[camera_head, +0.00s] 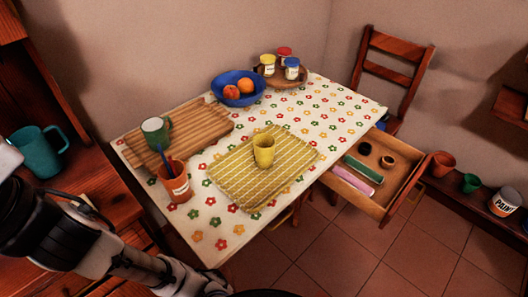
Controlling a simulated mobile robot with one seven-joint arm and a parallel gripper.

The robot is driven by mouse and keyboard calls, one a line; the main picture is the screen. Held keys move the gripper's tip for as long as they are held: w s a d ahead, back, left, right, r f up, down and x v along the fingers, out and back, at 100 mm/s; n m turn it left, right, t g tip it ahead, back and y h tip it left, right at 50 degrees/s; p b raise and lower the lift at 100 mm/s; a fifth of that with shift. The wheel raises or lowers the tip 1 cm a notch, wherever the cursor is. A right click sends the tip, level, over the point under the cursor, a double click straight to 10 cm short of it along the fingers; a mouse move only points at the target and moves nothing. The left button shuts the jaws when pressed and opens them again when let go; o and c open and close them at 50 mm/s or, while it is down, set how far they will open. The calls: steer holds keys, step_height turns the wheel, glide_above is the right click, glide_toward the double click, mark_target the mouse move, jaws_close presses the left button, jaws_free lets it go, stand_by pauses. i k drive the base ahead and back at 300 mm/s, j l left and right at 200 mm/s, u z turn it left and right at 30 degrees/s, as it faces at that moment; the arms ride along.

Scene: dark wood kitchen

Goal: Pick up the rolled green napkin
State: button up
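A green rolled napkin (364,168) lies in the open drawer (372,209) on the right side of the table. It lies beside a pink roll (352,182), farther back in the drawer. My arm reaches in from the left along the bottom of the picture. It runs out at the bottom edge, so my gripper is not in view.
The flowered table (214,225) holds a yellow placemat with a yellow cup (263,150), a striped board, mugs and a blue fruit bowl (238,89). Two brown rings (388,161) lie in the drawer. A chair (392,75) stands behind; pots and a paint can (505,203) stand right.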

mark_target(373, 176)
steer(key=k, duration=0.2)
steer(key=k+l, duration=0.1)
steer(key=l, duration=0.4)
steer(key=i+l+u, duration=0.1)
steer(key=l, duration=0.7)
steer(key=i+l+u, duration=0.1)
steer(key=l, duration=0.7)
steer(key=i+l, duration=0.2)
steer(key=l, duration=0.6)
steer(key=i+l+u, duration=0.15)
steer(key=l, duration=0.65)
